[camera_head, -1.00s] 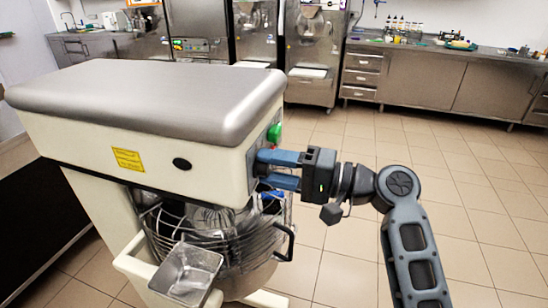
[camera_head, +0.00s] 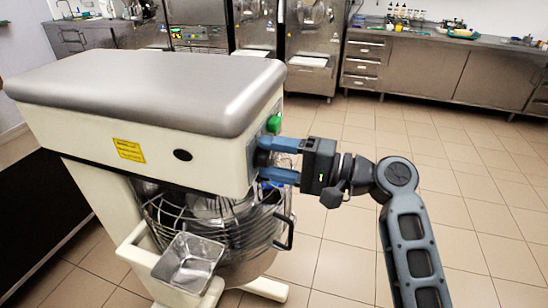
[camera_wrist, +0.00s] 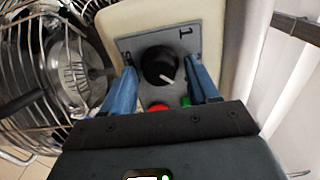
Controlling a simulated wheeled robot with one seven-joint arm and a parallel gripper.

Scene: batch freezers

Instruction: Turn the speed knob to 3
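The black speed knob (camera_wrist: 160,66) sits on a grey plate (camera_wrist: 142,46) on the mixer's end face. Its white pointer mark points down and slightly right in the wrist view. A numeral 1 shows at the plate's upper right; other marks near the fingers are too small or covered to read. My gripper (camera_wrist: 163,74) has one blue finger on each side of the knob, with visible gaps. In the head view my gripper (camera_head: 263,158) reaches the mixer (camera_head: 150,85) from the right, its fingers one above the other, apart.
A red button (camera_wrist: 159,107) and a green button (camera_wrist: 185,101) lie just below the knob in the wrist view. The wire guard and bowl (camera_head: 250,235) are under the mixer head. Open tiled floor (camera_head: 440,150) lies to the right.

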